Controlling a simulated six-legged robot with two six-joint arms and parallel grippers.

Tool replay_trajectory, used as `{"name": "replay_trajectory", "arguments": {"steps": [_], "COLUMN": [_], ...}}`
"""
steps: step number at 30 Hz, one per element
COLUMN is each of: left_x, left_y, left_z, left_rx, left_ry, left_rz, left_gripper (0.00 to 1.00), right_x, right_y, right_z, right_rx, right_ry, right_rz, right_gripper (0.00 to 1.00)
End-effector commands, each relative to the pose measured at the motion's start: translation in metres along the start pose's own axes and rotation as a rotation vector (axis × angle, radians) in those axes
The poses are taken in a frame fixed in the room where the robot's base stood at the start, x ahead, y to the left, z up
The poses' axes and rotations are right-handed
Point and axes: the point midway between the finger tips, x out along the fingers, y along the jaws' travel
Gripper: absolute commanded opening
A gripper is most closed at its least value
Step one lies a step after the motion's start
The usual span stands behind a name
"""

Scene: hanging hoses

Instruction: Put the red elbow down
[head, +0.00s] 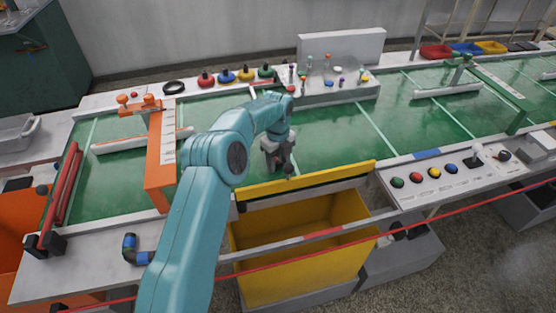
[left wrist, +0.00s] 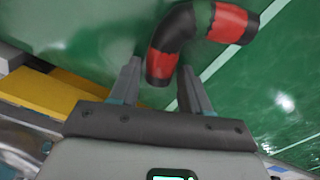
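The red elbow (left wrist: 181,37) is a bent red tube with black bands, seen at the top of the left wrist view. The bend and far end stick out beyond the fingers over the green belt. The height above the belt is hard to judge. My right gripper is not in view.
A yellow bin (head: 290,255) stands open in front of the belt (head: 330,135). An orange gate (head: 160,155) spans the belt on the left. A blue-banded elbow (head: 131,248) lies on the front ledge. A button panel (head: 440,175) is at right. A red line crosses the foreground.

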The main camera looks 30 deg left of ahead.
Motion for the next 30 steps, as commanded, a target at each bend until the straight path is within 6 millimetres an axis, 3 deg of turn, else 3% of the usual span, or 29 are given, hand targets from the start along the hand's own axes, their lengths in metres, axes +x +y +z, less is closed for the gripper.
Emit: {"name": "replay_trajectory", "arguments": {"steps": [8,12,24,30], "left_x": [-0.001,-0.010,-0.098,-0.121], "left_y": [0.000,-0.001,-0.001,-0.001], "left_z": [0.000,0.000,0.000,0.000], "left_rx": [0.000,0.000,0.000,0.000], "left_ry": [0.000,-0.002,-0.001,0.000], "left_rz": [0.000,-0.003,-0.003,-0.001], "left_gripper": [0.55,0.55,0.55,0.55], "right_x": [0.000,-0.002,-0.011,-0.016], "right_y": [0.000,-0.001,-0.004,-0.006], "right_z": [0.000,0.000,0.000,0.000], "right_rx": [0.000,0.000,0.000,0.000], "right_ry": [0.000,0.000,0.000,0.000], "right_rz": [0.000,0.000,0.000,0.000], "right_gripper": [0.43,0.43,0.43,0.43]}}
